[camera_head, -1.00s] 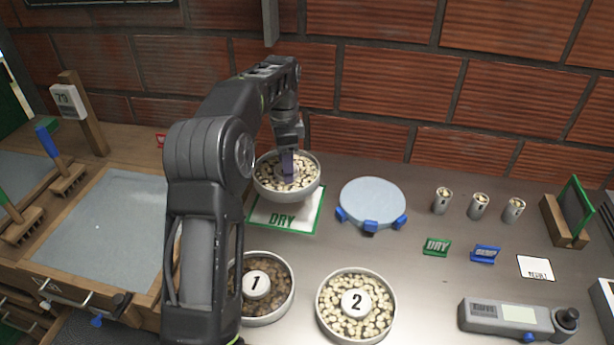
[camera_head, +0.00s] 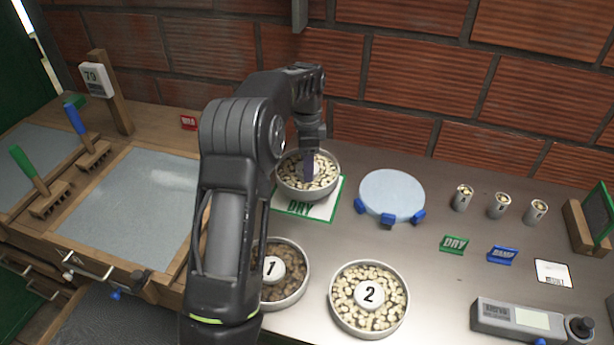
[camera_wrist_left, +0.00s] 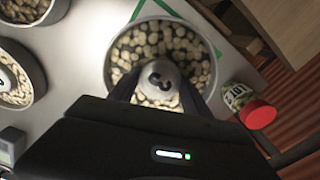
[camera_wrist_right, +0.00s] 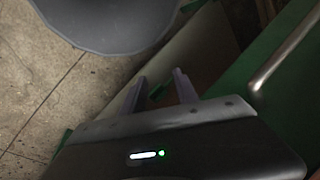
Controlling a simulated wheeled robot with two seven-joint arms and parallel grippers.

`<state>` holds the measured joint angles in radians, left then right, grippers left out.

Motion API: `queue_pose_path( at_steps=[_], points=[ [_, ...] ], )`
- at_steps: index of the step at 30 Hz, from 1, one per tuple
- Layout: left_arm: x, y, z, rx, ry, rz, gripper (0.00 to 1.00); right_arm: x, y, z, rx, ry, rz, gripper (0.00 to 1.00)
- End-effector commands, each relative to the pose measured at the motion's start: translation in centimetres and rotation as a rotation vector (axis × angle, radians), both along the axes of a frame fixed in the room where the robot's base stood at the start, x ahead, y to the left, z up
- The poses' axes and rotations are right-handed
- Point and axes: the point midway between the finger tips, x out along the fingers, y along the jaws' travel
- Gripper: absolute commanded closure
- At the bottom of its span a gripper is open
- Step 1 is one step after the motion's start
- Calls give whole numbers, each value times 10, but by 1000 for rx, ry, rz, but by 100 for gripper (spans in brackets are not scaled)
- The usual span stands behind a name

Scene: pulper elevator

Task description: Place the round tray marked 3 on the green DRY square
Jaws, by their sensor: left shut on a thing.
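The round tray marked 3 (camera_head: 333,185) is a metal pan of pale beans with a central knob. The knob, marked 3 (camera_wrist_left: 158,78), shows in the left wrist view. My left gripper (camera_head: 309,168) is shut on this knob from above. The tray is over the back part of the white DRY square with a green border (camera_head: 322,212), whose front edge and lettering show. I cannot tell whether the tray touches the square or hangs just above it. My right gripper (camera_wrist_right: 160,82) is open and empty, away from the worktop.
Tray 1 (camera_head: 303,275) and tray 2 (camera_head: 403,310) stand in front. A round pale-blue plate on blue feet (camera_head: 392,194) is right of the square. Several small cups (camera_head: 499,205) stand farther right. A red-lidded jar (camera_wrist_left: 257,114) is close to the tray in the left wrist view.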

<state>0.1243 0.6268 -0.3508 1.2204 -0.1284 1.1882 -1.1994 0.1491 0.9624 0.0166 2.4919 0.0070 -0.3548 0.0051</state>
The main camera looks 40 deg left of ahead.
Motion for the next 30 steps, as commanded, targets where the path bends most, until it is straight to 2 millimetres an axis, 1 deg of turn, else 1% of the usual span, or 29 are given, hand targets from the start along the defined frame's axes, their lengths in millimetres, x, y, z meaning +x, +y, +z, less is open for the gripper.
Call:
queue_pose_path(
  at_steps=[4,7,12,16,28,29,30],
  points=[
    [0,0,1,0,-1,0,100,0,0,0,0,0,0,64],
    [0,0,-5,0,1,0,100,0,0,2,0,0,0,64],
    [-1,0,-31,-1,4,2,100,-1,0,8,-2,3,0,64],
    [0,0,-46,0,0,1,100,-1,-1,10,-2,4,-1,64],
    [0,0,-53,0,-1,1,100,-1,-1,7,-2,4,-1,64],
    [0,0,-52,0,0,1,42,-1,-1,7,-3,3,-1,64],
    [0,0,-52,0,0,1,39,-1,-1,8,-2,4,-1,64]
  ],
)
